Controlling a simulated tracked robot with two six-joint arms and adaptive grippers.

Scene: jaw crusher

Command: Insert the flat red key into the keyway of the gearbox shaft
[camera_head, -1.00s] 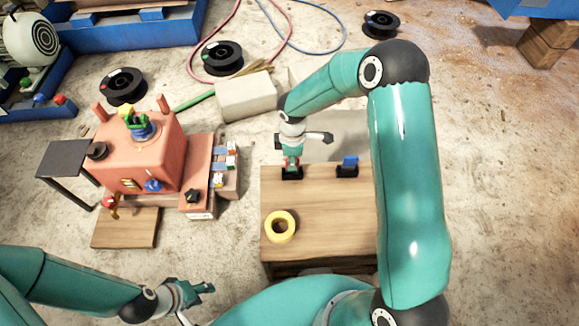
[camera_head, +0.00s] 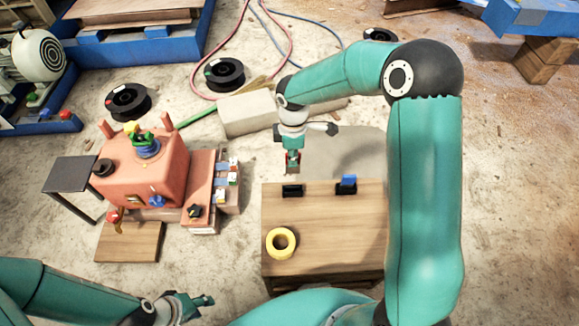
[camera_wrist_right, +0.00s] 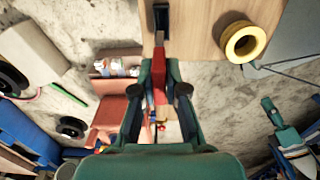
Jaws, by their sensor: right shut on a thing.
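My right gripper (camera_head: 292,168) is shut on the flat red key (camera_wrist_right: 159,82). It holds the key above the far left edge of the wooden table, over a black holder (camera_head: 292,191) that is now empty. In the right wrist view the key lies between the fingers (camera_wrist_right: 160,72), its tip pointing toward the holder (camera_wrist_right: 161,20). The salmon-coloured gearbox (camera_head: 140,178) stands left of the table, with green, yellow and blue parts on top (camera_head: 145,145). I cannot make out the keyway. My left gripper (camera_head: 192,306) is low at the front; its finger opening is unclear.
A second black holder on the wooden table (camera_head: 325,238) carries a blue piece (camera_head: 348,181). A yellow ring (camera_head: 281,243) lies near the front left. A pale block (camera_head: 248,114), black spools (camera_head: 223,74) and hoses lie behind. A dark stand (camera_head: 70,174) is beside the gearbox.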

